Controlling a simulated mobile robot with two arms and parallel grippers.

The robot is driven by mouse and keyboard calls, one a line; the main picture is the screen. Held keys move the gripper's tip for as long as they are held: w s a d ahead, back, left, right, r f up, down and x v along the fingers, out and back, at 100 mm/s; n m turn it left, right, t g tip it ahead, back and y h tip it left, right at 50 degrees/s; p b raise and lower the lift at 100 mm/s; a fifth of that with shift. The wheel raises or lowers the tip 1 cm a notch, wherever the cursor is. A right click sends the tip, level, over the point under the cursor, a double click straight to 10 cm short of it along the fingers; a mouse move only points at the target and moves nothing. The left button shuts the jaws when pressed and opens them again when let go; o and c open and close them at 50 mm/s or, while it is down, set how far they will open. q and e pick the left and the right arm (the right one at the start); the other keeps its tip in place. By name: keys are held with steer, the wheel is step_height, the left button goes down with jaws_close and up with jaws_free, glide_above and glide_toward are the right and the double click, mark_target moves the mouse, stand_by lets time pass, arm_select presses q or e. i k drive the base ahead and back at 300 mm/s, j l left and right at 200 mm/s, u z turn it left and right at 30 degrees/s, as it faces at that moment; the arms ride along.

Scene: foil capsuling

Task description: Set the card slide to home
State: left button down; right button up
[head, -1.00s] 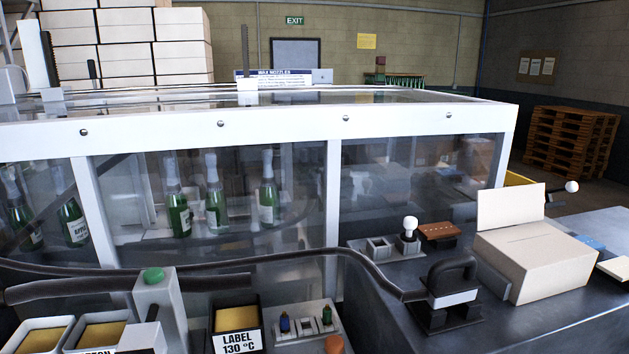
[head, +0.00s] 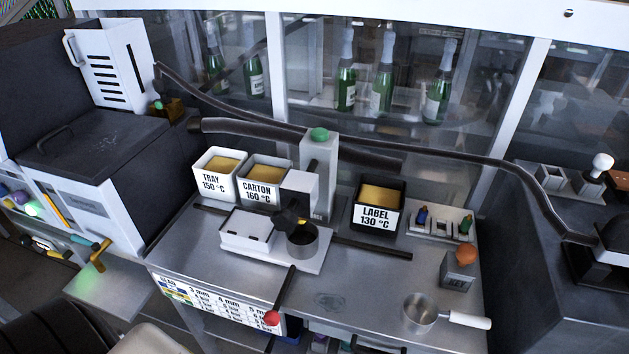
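No part in view is labelled as the card slide, so I cannot tell for sure which it is. A dark horizontal bar (head: 372,248) runs left and right behind a white base plate (head: 312,262) on the grey bench. A white box (head: 246,229) sits at the plate's left, beside a dark round cup (head: 302,241) under a nozzle head. A rod with a red ball knob (head: 271,318) comes forward from the plate to the bench's front edge. A printed bead chart (head: 215,305) hangs on that edge. Neither of my grippers shows.
Tray (head: 203,185), carton (head: 262,196) and label (head: 378,219) tubs stand behind, near a post with a green button (head: 320,134). A small pot (head: 420,312) and a grey box with an orange knob (head: 460,268) stand right. A cable crosses behind.

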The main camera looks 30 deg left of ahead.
mark_target(249, 232)
steer(key=u, duration=1.25)
